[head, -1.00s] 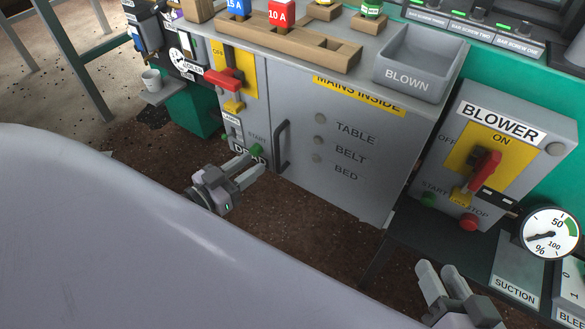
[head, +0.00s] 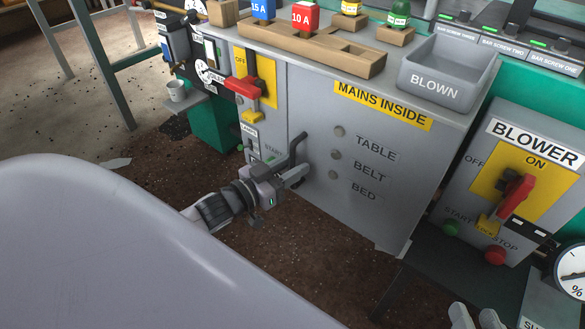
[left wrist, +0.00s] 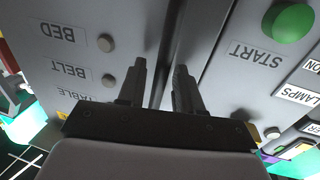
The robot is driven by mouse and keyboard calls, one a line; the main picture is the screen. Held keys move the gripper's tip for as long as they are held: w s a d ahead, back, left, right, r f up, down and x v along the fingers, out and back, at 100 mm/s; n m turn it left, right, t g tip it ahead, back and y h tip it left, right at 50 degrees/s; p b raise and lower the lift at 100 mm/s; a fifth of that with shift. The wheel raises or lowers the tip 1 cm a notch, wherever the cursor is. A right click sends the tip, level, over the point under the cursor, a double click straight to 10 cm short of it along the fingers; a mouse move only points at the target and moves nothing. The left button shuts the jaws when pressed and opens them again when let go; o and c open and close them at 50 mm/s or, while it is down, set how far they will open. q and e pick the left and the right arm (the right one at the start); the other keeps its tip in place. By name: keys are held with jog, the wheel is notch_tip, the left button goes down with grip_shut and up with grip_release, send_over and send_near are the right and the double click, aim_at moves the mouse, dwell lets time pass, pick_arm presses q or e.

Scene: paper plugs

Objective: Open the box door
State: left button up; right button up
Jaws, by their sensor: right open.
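The grey box door (head: 350,190), lettered TABLE, BELT and BED, sits shut in the front of the grey box under the MAINS INSIDE label. Its dark upright handle (head: 299,146) is at the door's left edge. My left gripper (head: 287,172) is at the lower part of this handle, which it partly hides. In the left wrist view its two fingers (left wrist: 160,80) stand apart, with a dark bar between them. I cannot tell whether they press on it. My right gripper (head: 476,316) is open and empty at the bottom edge, partly cut off.
A BLOWER switch box (head: 525,185) stands to the right of the door. A BLOWN tray (head: 450,70) and a wooden fuse rack (head: 315,47) are on top. A red switch lever (head: 241,87) and a green START button are left of the handle. Floor is clear before the door.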

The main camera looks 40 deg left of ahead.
pick_arm(q)
jog(key=shift+w, duration=0.15)
grip_shut()
jog(key=shift+s, duration=0.2)
